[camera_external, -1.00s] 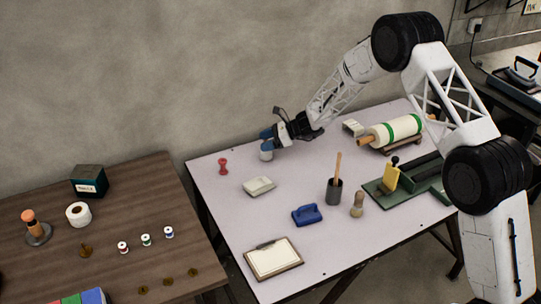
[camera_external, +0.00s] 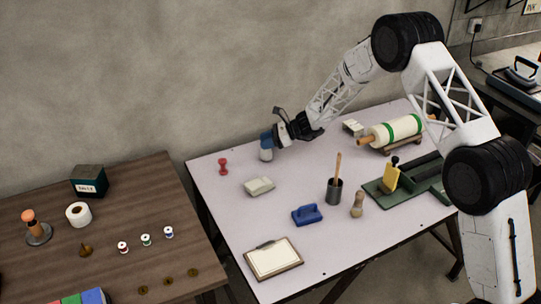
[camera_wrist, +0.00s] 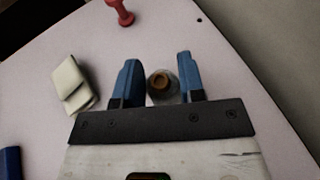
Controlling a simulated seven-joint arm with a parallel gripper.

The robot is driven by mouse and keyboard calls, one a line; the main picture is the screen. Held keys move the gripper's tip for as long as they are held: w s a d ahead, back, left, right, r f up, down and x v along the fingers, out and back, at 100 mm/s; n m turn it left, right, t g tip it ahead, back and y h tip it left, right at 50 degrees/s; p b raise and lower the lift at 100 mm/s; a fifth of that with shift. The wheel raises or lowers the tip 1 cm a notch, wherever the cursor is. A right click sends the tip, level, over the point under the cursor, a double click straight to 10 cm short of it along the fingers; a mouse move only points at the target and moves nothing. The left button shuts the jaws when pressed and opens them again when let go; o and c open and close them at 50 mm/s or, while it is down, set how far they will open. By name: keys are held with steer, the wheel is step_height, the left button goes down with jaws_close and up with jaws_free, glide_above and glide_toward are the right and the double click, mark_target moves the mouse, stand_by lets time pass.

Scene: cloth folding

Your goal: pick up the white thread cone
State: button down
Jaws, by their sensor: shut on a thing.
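The white thread cone (camera_external: 266,156) stands at the far left part of the pale table, near its back edge. It looks like a small pale grey-white piece, mostly covered by my blue fingers. In the wrist view the cone (camera_wrist: 155,95) shows end-on between the fingers, with a brown round centre. My gripper (camera_external: 266,146) is around the cone and shut on it; in the wrist view its two blue fingers (camera_wrist: 160,78) stand on either side of it. I cannot tell whether the cone's base is touching the table.
A red spool-like piece (camera_external: 223,166) stands to the left of the cone. A cream block (camera_external: 259,187) lies in front of it. The wall is close behind.

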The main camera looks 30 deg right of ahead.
steer(key=shift+r, duration=0.1)
steer(key=shift+r, duration=0.85)
steer(key=shift+s+r, duration=0.15)
steer(key=shift+r, duration=0.75)
steer(key=s+d+r, duration=0.1)
steer(key=s, duration=1.4)
steer(key=shift+s+d+r, duration=0.15)
steer(key=shift+s+d, duration=0.15)
